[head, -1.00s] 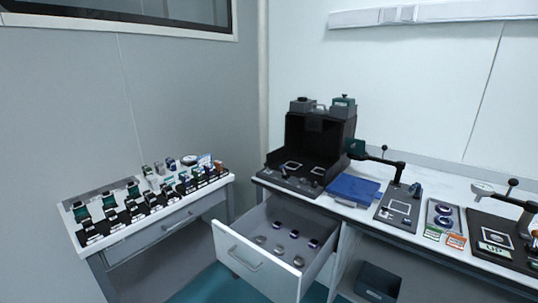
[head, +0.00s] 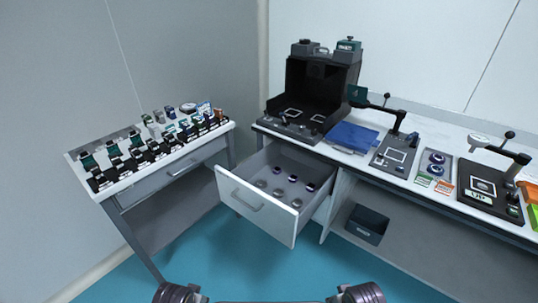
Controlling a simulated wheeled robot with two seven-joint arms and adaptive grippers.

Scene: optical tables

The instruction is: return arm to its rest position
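Two dark rounded parts show at the bottom edge of the head view, one left of centre and one right of centre; they look like parts of my own arms. No gripper fingers show in the head view, so I cannot see whether either gripper holds anything. An open white drawer (head: 258,207) juts out below the bench, with several small round parts lying in it. Neither arm reaches over the drawer or the benches.
A side table (head: 118,193) at the left carries rows of small dark holders. The teal floor in front is clear.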

